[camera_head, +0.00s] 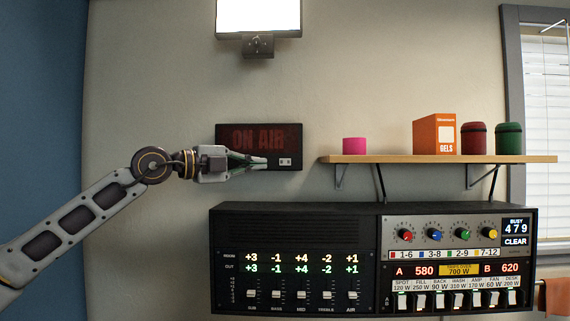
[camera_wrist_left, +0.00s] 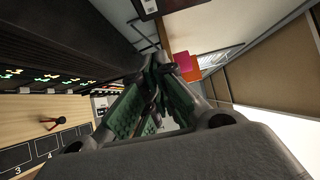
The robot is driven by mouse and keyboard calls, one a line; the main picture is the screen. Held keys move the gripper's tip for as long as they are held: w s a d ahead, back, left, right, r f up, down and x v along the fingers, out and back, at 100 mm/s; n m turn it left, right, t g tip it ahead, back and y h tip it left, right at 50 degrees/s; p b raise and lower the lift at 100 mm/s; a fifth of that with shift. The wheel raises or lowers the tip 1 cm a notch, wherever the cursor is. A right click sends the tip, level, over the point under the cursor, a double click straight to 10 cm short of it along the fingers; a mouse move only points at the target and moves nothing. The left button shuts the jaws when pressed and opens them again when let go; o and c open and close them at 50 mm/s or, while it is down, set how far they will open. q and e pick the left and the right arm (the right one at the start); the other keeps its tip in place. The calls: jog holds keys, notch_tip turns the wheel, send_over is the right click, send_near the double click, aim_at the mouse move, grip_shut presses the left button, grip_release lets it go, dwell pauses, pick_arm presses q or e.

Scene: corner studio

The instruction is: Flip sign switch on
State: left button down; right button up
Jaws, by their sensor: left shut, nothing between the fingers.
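The dark ON AIR sign (camera_head: 240,134) hangs on the wall; its red letters look dim. Its small white switch (camera_head: 285,161) is at the sign's lower right. My left gripper (camera_head: 264,163) is shut and empty, its tips in front of the sign's lower part, just left of the switch. Whether the tips touch the sign cannot be told. In the left wrist view, the green-padded fingers of my left gripper (camera_wrist_left: 160,70) come together, and part of the sign (camera_wrist_left: 175,5) shows at the top edge. My right gripper is not in view.
Below stand a black mixer (camera_head: 290,235) and a light-control panel (camera_head: 457,225). A bright screen (camera_head: 258,15) hangs above.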

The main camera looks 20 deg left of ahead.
aim_at(285, 162)
pick_arm(q)
jog(key=shift+a+r+y, duration=0.15)
jog(key=shift+a+y, duration=0.15)
jog(key=shift+a, duration=0.2)
jog(key=shift+w+a+p+x, duration=0.3)
jog(key=shift+p+x, duration=0.55)
jog(key=shift+x, duration=1.25)
jog(key=shift+w+a+p+x, duration=0.3)
jog(key=shift+p+x, duration=0.55)
jog(key=shift+x, duration=1.25)
jog(key=shift+w+a+p+x, duration=0.15)
jog(key=shift+a+p+x, duration=0.5)
jog(key=shift+x, duration=1.4)
jog(key=shift+w+d+r, duration=0.1)
jog(key=shift+w+d, duration=0.15)
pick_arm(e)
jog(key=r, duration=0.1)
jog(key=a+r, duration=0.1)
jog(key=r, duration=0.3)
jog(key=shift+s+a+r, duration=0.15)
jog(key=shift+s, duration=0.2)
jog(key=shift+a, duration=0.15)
